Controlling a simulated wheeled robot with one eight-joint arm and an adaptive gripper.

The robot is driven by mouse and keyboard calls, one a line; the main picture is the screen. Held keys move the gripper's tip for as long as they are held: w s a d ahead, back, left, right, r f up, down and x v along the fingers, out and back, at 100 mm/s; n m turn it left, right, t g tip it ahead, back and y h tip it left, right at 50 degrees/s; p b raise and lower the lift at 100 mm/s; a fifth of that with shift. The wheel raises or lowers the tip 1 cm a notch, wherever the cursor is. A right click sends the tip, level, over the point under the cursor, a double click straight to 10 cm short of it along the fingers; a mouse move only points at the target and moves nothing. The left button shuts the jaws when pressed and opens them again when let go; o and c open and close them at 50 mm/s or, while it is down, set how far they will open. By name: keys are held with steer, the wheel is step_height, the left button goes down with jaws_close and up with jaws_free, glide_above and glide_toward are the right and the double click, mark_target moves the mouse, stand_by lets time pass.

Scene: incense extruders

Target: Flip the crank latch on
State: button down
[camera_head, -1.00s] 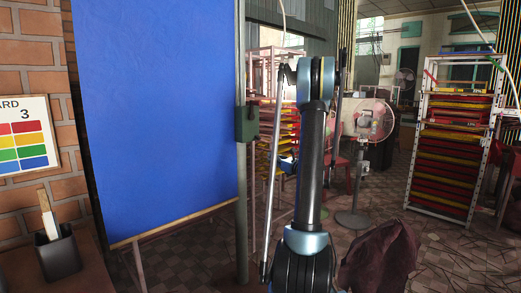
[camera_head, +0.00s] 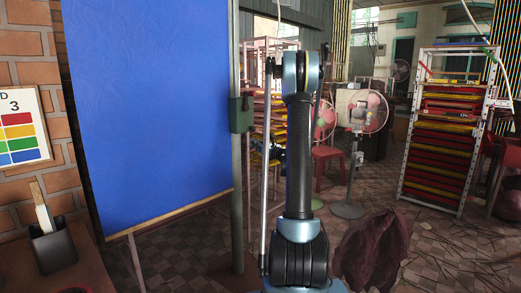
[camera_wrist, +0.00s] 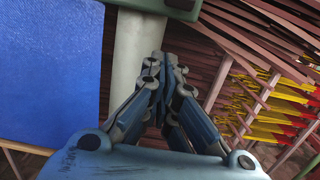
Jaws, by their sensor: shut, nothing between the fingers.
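A green box (camera_head: 241,114) is fixed to a grey upright pole (camera_head: 237,190) beside the blue panel. I take it to carry the crank latch, but I cannot make out the latch or its position. In the wrist view, the lower edge of the green box (camera_wrist: 160,5) shows at the top, with the pale pole (camera_wrist: 138,40) below it. My gripper (camera_wrist: 160,62) is shut and empty, its fingertips in front of the pole, below the box in the picture. I cannot tell whether they touch the pole. In the head view my arm partly hides the gripper.
The large blue panel (camera_head: 145,110) stands left of the pole. Racks of coloured trays (camera_head: 272,110) stand behind my arm, and another tray rack (camera_head: 442,130) stands at the right. A fan (camera_head: 366,115) and a dark red sack (camera_head: 373,250) are right of my arm.

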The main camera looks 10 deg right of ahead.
mark_target(252, 128)
steer(key=shift+s+d+r, duration=0.15)
steer(key=shift+s+r, duration=0.05)
steer(key=shift+r, duration=0.75)
steer(key=shift+s+d+r, duration=0.1)
steer(key=shift+s+r, duration=0.05)
steer(key=shift+r, duration=0.75)
steer(key=shift+d, duration=0.2)
steer(key=shift+s+r, duration=0.1)
